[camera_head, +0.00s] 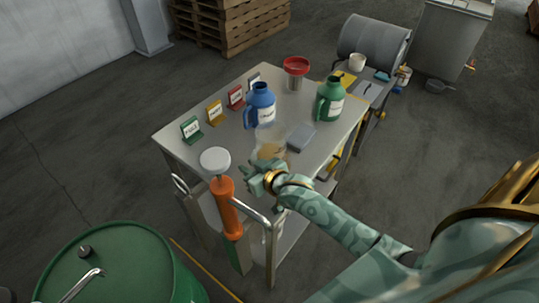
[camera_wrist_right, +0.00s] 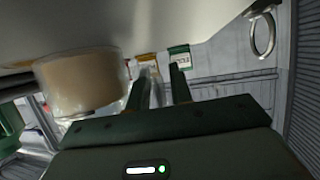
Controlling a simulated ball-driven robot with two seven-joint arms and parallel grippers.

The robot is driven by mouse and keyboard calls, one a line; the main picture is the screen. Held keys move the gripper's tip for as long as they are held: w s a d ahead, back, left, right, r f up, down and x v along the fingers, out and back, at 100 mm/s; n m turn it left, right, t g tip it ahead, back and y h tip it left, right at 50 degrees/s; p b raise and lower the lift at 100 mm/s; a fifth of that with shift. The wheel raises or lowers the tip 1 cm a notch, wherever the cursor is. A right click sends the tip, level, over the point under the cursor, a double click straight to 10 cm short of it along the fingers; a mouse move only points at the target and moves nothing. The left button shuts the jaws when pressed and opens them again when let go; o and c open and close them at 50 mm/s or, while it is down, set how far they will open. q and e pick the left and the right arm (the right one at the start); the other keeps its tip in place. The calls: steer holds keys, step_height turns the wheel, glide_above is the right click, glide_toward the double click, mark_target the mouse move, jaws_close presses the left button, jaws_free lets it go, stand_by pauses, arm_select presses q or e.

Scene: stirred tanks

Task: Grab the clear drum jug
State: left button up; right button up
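The clear drum jug (camera_head: 268,148) stands near the front edge of the grey table, see-through with tan contents low in it. In the right wrist view the jug (camera_wrist_right: 82,84) is at the left, beside the fingers. My right gripper (camera_head: 258,180) is at the table's front edge, just in front of the jug and partly overlapping it in the head view. In the wrist view its two dark fingers (camera_wrist_right: 162,88) stand apart. A pale blur shows between them, and I cannot tell whether it is part of the jug. My left gripper is not in view.
A blue jug (camera_head: 260,105), a green jug (camera_head: 330,102) and a red-topped container (camera_head: 296,72) stand farther back on the table. Small label stands (camera_head: 191,129) line its left side. A grey block (camera_head: 301,137) lies right of the clear jug. An orange-handled pump (camera_head: 226,208) stands at the front left.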

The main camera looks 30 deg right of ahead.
steer(key=shift+r, duration=0.1)
jaws_close()
steer(key=shift+r, duration=0.1)
